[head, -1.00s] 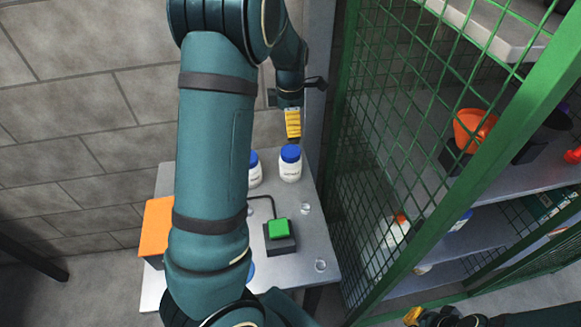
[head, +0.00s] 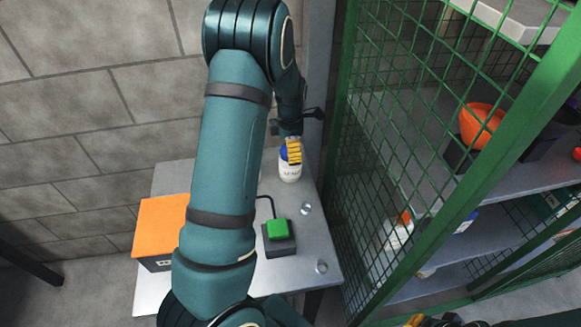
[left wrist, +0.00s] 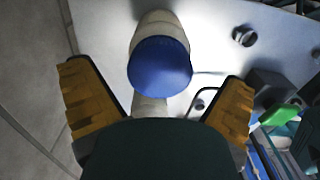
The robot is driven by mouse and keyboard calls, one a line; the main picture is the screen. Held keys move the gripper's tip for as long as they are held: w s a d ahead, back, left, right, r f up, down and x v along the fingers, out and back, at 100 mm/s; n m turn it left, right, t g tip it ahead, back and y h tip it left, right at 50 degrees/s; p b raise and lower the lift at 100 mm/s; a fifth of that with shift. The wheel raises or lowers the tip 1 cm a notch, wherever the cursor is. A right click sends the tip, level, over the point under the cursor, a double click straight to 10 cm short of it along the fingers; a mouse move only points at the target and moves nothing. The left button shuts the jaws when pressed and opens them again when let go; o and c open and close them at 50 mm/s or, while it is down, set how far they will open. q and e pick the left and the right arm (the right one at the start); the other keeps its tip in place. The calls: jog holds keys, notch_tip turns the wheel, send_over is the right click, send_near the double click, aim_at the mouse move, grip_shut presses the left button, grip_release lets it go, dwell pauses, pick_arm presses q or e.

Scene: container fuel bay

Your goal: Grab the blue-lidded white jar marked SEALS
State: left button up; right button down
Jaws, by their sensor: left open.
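A white jar with a blue lid (head: 290,173) stands upright at the back right of the grey table; its dark label is too small to read for certain. My left gripper (head: 293,151) is at its lid, partly covering it from above. In the left wrist view the blue lid (left wrist: 160,66) lies between the two yellow fingers of my open left gripper (left wrist: 156,78), with a gap on each side. A second white shape shows just below that lid, mostly hidden. My right gripper (head: 440,319) is barely in view at the bottom edge.
A green mesh cage (head: 400,150) with shelves stands close on the right; a block wall is behind.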

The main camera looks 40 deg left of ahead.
pick_arm(q)
notch_tip(320, 180, down, 2)
jog(key=shift+f, duration=0.2)
jog(key=shift+r, duration=0.1)
jog(key=c, duration=1.4)
jog(key=shift+c, duration=0.2)
